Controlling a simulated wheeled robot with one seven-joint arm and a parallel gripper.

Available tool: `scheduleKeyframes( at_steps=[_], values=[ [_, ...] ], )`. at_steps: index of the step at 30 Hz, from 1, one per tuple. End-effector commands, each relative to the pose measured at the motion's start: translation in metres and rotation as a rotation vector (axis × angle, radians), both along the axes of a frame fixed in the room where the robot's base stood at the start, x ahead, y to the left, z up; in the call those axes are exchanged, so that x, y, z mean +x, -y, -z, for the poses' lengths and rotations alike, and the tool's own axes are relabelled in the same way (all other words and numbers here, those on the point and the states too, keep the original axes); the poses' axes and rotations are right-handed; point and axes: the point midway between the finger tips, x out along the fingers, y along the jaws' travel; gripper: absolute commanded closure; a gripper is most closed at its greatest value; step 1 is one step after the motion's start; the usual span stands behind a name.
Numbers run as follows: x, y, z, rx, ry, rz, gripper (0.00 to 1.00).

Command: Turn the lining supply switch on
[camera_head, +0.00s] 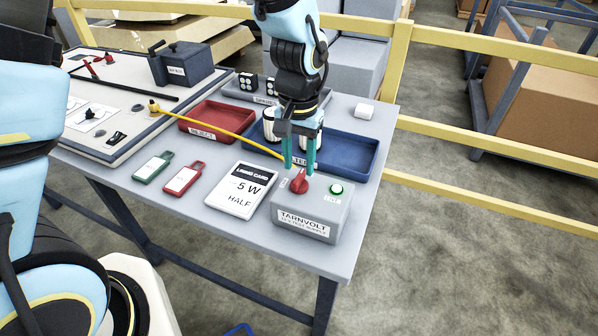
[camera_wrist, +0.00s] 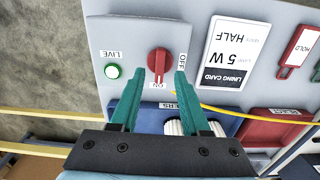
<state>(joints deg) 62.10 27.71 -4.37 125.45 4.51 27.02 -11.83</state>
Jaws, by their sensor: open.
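The lining supply box (camera_head: 333,213), grey and labelled TARNVOLT, sits at the table's front right corner. Its red rotary switch (camera_head: 299,183) is on top, beside a bright green LIVE lamp (camera_head: 337,189). In the wrist view the switch (camera_wrist: 158,62) has OFF at its right and ON below. Its grip bar lies along the picture's vertical, in line with the ON mark; I cannot tell which end points. My gripper (camera_head: 300,168) is open, pointing down, with teal fingertips just above and around the switch. In the wrist view the fingertips (camera_wrist: 161,74) flank the knob; contact is unclear.
A lining card (camera_head: 241,190) reading 5 W HALF lies left of the box. Green and red tags (camera_head: 183,178) lie further left. A blue tray (camera_head: 357,150) with white cylinders and a red reject tray (camera_head: 215,123) stand behind. A yellow cable (camera_head: 220,131) runs across the table.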

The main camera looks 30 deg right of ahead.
Motion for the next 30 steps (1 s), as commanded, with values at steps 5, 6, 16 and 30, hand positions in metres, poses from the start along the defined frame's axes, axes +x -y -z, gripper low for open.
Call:
scheduleKeyframes(
  at_steps=[5,6,16,30],
  values=[
    [0.001,0.002,-0.035,-0.006,0.003,-0.001,0.54],
    [0.001,0.001,-0.042,-0.006,0.003,-0.001,0.54],
    [0.0,0.0,-0.073,-0.001,0.001,0.001,0.54],
    [0.0,0.0,-0.073,0.0,0.0,0.001,0.54]
  ],
)
